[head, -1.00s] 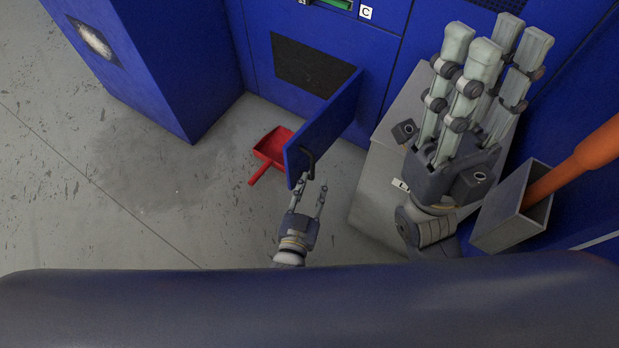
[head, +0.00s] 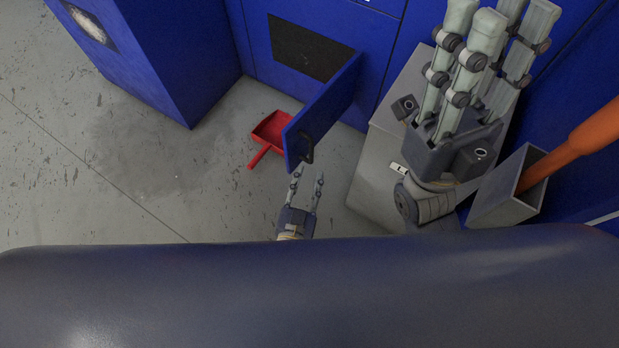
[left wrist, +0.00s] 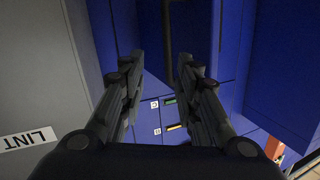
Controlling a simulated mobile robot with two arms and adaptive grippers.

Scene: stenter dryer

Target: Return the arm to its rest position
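My left gripper (head: 306,187) is small and low in the middle of the head view. Its two fingers are spread with nothing between them, just short of the dark handle (head: 306,147) of an open blue door (head: 325,112). I see a gap between the fingertips and the handle.
A red dustpan (head: 271,132) lies on the floor beside the door. A grey bin (head: 375,165) stands at the right; the left wrist view shows a LINT label (left wrist: 28,139). An orange shaft (head: 585,140) rises from a grey holder (head: 508,200). The floor at left is clear.

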